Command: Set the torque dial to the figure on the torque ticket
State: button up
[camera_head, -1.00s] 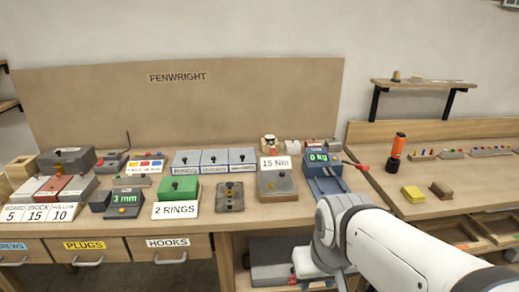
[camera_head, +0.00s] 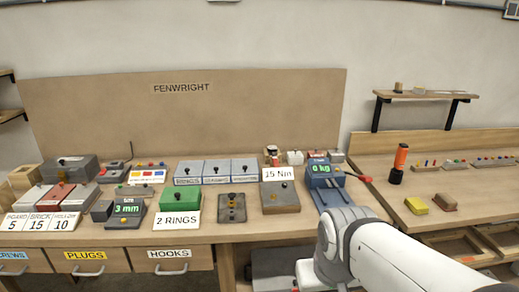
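The torque ticket (camera_head: 276,174) is a white card reading 15 Nm, standing at the back of the workbench right of centre. Just in front of it is a grey block with a small dark knob on top (camera_head: 281,198); I cannot tell whether this is the torque dial, and no scale on it can be read. A blue device (camera_head: 325,181) with a green display reading 0 kg stands right of it. My white arm reaches in from the lower right, in front of the bench edge. My gripper's fingertips cannot be made out.
The workbench (camera_head: 240,225) holds green (camera_head: 180,199) and grey boxes, a 3 mm display (camera_head: 127,209) and a 2 RINGS card (camera_head: 177,221). Labelled drawers (camera_head: 174,259) run below its front edge. An orange torch (camera_head: 400,160) and a yellow block (camera_head: 416,205) stand on the right-hand bench.

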aim_at(270, 148)
jog(key=k, duration=0.55)
jog(key=z, duration=0.1)
jog(key=i, duration=1.9)
jog(key=u, duration=0.95)
